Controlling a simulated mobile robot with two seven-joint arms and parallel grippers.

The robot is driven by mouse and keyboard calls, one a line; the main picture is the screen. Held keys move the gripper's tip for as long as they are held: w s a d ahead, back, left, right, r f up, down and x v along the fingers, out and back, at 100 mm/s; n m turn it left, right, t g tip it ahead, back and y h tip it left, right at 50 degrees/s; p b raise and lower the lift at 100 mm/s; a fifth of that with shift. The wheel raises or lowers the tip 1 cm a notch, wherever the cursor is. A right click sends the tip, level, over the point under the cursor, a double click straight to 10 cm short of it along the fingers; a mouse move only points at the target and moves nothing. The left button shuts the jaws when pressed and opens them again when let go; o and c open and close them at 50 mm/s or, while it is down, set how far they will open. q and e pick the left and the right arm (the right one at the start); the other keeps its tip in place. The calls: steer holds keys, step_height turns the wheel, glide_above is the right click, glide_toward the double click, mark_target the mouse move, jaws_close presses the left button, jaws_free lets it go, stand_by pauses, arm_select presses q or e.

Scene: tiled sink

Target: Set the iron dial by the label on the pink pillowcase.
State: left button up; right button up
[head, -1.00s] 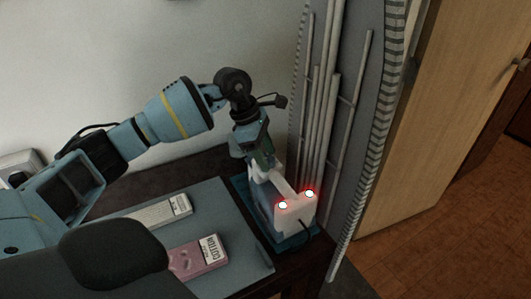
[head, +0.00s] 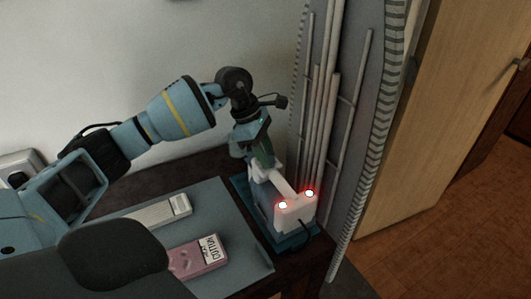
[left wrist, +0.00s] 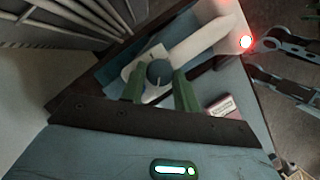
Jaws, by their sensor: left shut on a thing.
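The white iron (head: 301,207) stands on a blue-teal rest at the board's right end, its heel with two red lights facing me. My left gripper (head: 258,165) reaches down to it from above. In the left wrist view, its green fingers (left wrist: 160,90) are shut on the round blue-grey dial (left wrist: 159,71), one on each side. The dial's mark and scale are too small to read. The pink pillowcase (head: 193,262) lies folded on the board, its white label (head: 210,248) seeming to read COTTON.
A pale folded cloth (head: 150,214) with a small label lies behind the pillowcase on the grey-blue board (head: 237,249). A folded rack with long rods (head: 325,90) stands close behind the iron. A dark cord hangs from the iron's heel.

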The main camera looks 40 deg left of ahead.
arm_select(q)
steer(key=shift+w+m+g, duration=0.15)
steer(key=shift+m+g, duration=0.25)
steer(key=shift+m, duration=0.8)
steer(key=m+g+b, duration=0.1)
steer(key=m, duration=0.1)
steer(key=shift+w+m, duration=0.1)
steer(key=shift+m, duration=0.2)
steer(key=m+g+b, duration=0.1)
steer(key=m, duration=0.2)
steer(key=shift+w+m+g+b, duration=0.1)
steer(key=shift+m+g+b, duration=0.2)
steer(key=m+g+b, duration=0.1)
steer(key=m, duration=0.2)
steer(key=shift+w+d+m+y, duration=0.1)
steer(key=shift+m+y, duration=0.2)
steer(key=shift+m+g+y, duration=0.3)
steer(key=shift+m+y, duration=0.1)
steer(key=shift+m, duration=0.5)
steer(key=m, duration=0.2)
steer(key=m+y+p, duration=0.1)
steer(key=shift+w+d+r+m+g, duration=0.1)
steer(key=shift+w+d+m+g, duration=0.05)
steer(key=shift+m+g, duration=0.2)
steer(key=shift+m+y, duration=0.3)
steer(key=shift+m, duration=0.35)
arm_select(e)
steer(key=shift+f, duration=0.95)
steer(key=shift+s, duration=0.15)
